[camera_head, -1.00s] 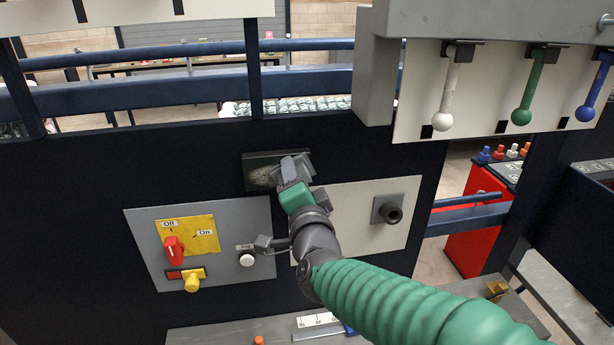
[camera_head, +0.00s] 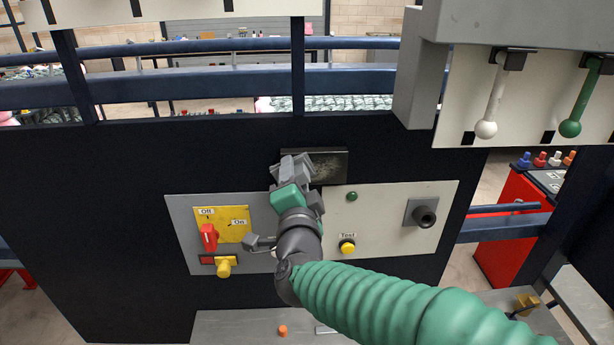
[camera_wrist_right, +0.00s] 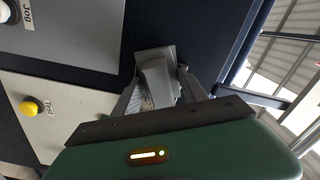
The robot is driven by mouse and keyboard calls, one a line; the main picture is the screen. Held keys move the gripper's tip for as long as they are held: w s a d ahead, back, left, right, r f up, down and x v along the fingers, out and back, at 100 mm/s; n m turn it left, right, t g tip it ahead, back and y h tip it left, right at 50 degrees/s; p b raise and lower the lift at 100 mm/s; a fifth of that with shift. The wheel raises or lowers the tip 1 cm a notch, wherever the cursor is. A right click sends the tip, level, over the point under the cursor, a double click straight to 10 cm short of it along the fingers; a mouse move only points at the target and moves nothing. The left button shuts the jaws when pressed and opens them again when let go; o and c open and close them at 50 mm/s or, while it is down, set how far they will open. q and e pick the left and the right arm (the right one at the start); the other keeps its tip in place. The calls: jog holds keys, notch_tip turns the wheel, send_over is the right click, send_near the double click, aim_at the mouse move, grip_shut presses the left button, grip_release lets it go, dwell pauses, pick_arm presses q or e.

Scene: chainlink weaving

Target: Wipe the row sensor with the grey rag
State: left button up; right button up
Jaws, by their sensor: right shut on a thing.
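The row sensor (camera_head: 331,165) is a dark rectangular plate on the black wall, with a pale, dusty smudge on its face. My right gripper (camera_head: 292,168) is at the sensor's left part and covers it. It is shut on the grey rag (camera_wrist_right: 157,82), a grey piece between the fingers in the right wrist view. In the head view the rag is hard to tell from the grey fingers. Whether the rag touches the sensor face I cannot tell. My left gripper is not in view.
Below are a grey panel with a red switch (camera_head: 209,237) and yellow knob (camera_head: 224,266), and a cream panel with a yellow Test button (camera_head: 347,247) and dark round knob (camera_head: 425,216). White (camera_head: 487,128) and green (camera_head: 571,127) levers hang at upper right.

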jog(key=shift+a, duration=0.6)
jog(key=s, duration=0.5)
jog(key=shift+s+b, duration=0.4)
